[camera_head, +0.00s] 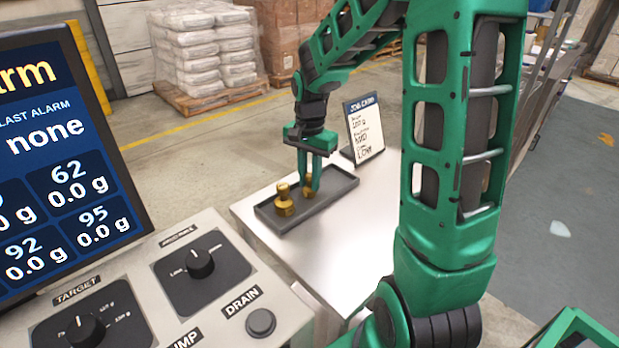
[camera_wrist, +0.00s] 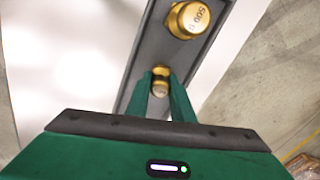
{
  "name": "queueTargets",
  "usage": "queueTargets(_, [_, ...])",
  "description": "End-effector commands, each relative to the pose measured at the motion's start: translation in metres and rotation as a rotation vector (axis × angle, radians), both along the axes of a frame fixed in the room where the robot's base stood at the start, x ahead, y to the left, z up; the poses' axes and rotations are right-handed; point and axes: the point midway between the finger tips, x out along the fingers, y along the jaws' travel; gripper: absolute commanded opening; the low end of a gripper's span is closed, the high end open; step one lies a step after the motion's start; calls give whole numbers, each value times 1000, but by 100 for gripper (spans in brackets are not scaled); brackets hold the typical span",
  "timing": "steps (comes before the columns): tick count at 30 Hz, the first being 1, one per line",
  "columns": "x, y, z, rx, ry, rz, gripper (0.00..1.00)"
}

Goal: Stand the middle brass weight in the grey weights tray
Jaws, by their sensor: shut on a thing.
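The grey weights tray (camera_head: 337,195) lies on a pale bench top; it also fills a strip of the wrist view (camera_wrist: 148,62). A larger brass weight stands upright in its left part (camera_head: 284,204); its top reads 500 g in the wrist view (camera_wrist: 188,20). My gripper (camera_head: 311,185) points down over the tray's middle, its fingers shut on a smaller brass weight (camera_head: 307,190). This weight shows between the fingertips in the wrist view (camera_wrist: 160,78). It is upright or nearly so; I cannot tell whether its base touches the tray floor.
A job card (camera_head: 364,128) stands behind the tray on the bench (camera_head: 325,252). A control panel with knobs (camera_head: 200,264) and a screen (camera_head: 60,165) stand at the left front. Bare bench lies in front of the tray. Wrapped sacks on a pallet (camera_head: 205,55) are far behind.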

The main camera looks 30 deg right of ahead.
Motion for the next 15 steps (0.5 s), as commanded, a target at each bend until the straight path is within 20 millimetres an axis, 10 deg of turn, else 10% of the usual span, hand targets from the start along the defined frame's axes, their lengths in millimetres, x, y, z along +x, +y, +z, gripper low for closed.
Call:
queueTargets(6, [0, -1, -1, 0, 0, -1, 0])
queueTargets(7, [0, -1, -1, 0, 0, -1, 26])
queueTargets(9, [0, -1, -1, 0, 0, -1, 40])
queueTargets(15, [0, -1, -1, 0, 0, -2, 40])
